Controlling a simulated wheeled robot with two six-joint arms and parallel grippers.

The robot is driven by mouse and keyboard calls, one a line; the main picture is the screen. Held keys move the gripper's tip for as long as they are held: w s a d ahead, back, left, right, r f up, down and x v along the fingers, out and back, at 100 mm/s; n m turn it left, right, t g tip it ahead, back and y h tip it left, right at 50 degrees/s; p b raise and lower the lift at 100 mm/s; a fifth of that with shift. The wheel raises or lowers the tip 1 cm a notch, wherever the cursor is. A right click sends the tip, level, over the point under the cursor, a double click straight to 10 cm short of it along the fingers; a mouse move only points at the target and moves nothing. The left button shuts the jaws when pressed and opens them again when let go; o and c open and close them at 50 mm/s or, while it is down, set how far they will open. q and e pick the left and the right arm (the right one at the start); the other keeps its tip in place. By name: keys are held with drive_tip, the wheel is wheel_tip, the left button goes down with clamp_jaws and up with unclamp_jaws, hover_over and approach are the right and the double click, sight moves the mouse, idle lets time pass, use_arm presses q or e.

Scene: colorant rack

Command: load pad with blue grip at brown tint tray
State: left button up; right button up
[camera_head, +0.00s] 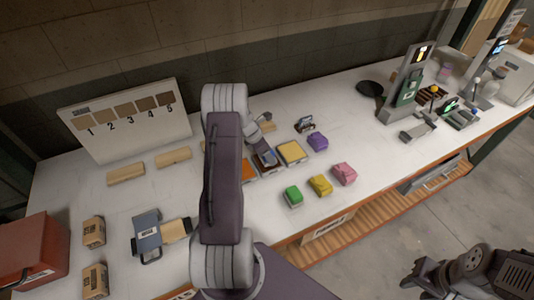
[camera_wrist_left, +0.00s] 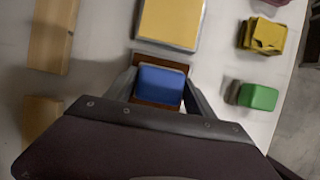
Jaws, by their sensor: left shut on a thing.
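The pad with the blue grip (camera_wrist_left: 160,85) is between the two fingers of my left gripper (camera_wrist_left: 161,92), which is shut on it. The brown tint tray (camera_wrist_left: 158,59) shows around the blue grip, directly under it in the left wrist view. I cannot tell whether the pad touches the tray's inside. In the head view my left gripper (camera_head: 266,153) is over the brown tray (camera_head: 270,168), between the orange and yellow trays, partly hidden by my arm. My right gripper (camera_head: 413,281) is at the lower right, off the table; its opening is unclear.
The yellow tray (camera_head: 291,152) and orange tray (camera_head: 248,172) flank the brown one. Wooden blocks (camera_head: 126,173) and a numbered board (camera_head: 127,119) are at left.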

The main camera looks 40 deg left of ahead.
use_arm(q)
drive_tip(key=shift+f, duration=0.4)
idle(1.4)
wheel_tip(320, 180, up, 7)
drive_tip(key=p, duration=0.7)
drive_tip(key=shift+r, duration=0.1)
idle(0.4)
